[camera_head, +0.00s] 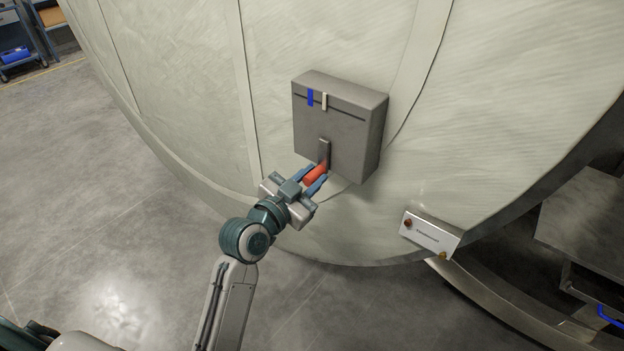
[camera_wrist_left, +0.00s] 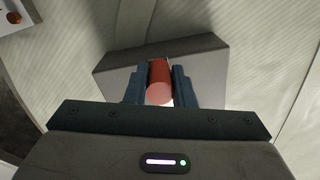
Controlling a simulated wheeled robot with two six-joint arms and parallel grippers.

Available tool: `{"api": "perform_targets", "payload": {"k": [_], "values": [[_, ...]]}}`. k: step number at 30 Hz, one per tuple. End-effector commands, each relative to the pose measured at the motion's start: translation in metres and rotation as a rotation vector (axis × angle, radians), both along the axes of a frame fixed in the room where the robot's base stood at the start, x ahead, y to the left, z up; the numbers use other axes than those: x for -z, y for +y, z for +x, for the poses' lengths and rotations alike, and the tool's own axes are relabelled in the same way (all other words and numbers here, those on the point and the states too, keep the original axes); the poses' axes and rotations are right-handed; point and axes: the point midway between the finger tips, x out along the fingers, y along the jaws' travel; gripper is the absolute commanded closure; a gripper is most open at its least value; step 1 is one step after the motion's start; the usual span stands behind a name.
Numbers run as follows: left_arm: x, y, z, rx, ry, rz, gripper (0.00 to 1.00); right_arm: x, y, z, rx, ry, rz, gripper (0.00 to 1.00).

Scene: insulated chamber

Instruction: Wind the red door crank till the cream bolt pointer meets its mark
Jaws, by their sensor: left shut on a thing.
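A grey box (camera_head: 340,145) is fixed to the pale curved door. On its upper face a cream pointer (camera_head: 324,101) stands a little to the right of a blue mark (camera_head: 310,97), with a narrow gap between them. A metal crank arm (camera_head: 324,150) on the box's lower front carries a red handle (camera_head: 315,174), which also shows in the left wrist view (camera_wrist_left: 159,82). My left gripper (camera_head: 314,178) is shut on the red handle, one finger on each side. My right gripper is not in the head view.
A white plate (camera_head: 430,236) with a red and a yellow knob sits low on the door. A dark metal bench (camera_head: 585,225) stands at the right. A blue-grey cart (camera_head: 20,40) stands far left. The grey floor at the left is clear.

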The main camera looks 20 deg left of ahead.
Motion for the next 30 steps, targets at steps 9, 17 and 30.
{"api": "perform_targets", "payload": {"k": [9,17,30], "values": [[0.002,0.014,0.005,-0.002,-0.075,0.203,1.0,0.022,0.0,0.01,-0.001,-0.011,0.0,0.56],[-0.004,0.028,0.01,-0.001,-0.159,0.433,1.0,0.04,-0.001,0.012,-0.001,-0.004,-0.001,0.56],[-0.021,0.045,0.016,-0.002,-0.284,0.779,1.0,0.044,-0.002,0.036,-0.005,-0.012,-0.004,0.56]]}}
